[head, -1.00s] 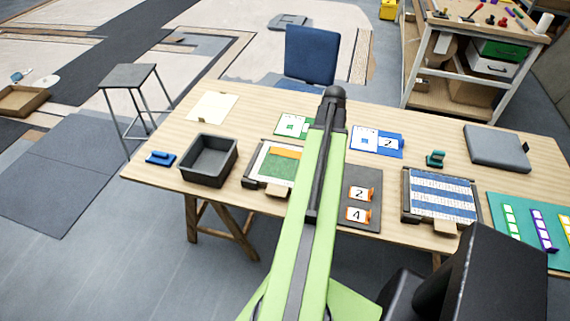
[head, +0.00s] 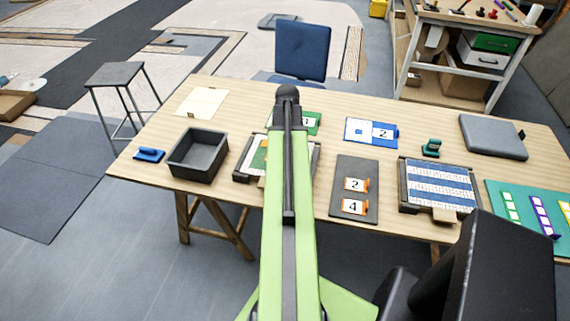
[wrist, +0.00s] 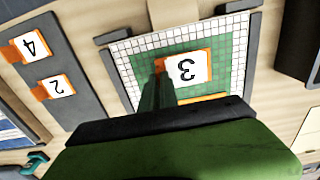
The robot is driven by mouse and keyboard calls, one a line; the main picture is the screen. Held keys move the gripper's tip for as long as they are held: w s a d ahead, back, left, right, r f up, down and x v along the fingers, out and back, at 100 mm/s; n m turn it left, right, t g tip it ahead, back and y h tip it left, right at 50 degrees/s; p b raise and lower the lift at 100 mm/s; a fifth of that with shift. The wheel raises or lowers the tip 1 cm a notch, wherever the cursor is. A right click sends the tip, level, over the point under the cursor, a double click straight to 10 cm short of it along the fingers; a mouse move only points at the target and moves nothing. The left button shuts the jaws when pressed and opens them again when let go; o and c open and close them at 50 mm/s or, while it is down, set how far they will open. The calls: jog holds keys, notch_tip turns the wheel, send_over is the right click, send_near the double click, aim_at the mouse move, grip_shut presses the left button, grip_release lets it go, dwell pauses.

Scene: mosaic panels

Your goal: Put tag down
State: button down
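An orange tag with a white card reading 3 (wrist: 186,69) shows in the wrist view, over the green mosaic panel with a white-squared border (wrist: 125,72). My gripper (wrist: 157,82) appears shut on the orange end of this tag; whether the tag touches the panel cannot be told. In the head view my arm covers the gripper, the tag and part of the panel (head: 250,160). Tag 2 (head: 356,184) and tag 4 (head: 354,206) stand on a dark grey board (head: 350,168) right of the arm.
A grey bin (head: 197,155) and a blue tool (head: 149,155) are at the left. A blue-striped panel (head: 438,186), a teal tool (head: 431,148) and a grey pad (head: 493,137) are at the right. Blue (head: 371,131) and green cards lie behind.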

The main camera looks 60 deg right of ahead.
notch_tip(320, 180, down, 4)
jog(key=b, duration=0.3)
jog(key=shift+r, duration=0.15)
jog(key=shift+f, duration=0.2)
jog(key=c, duration=1.6)
grip_release()
notch_tip(320, 180, up, 13)
jog(key=p, duration=1.2)
jog(key=shift+f, duration=0.25)
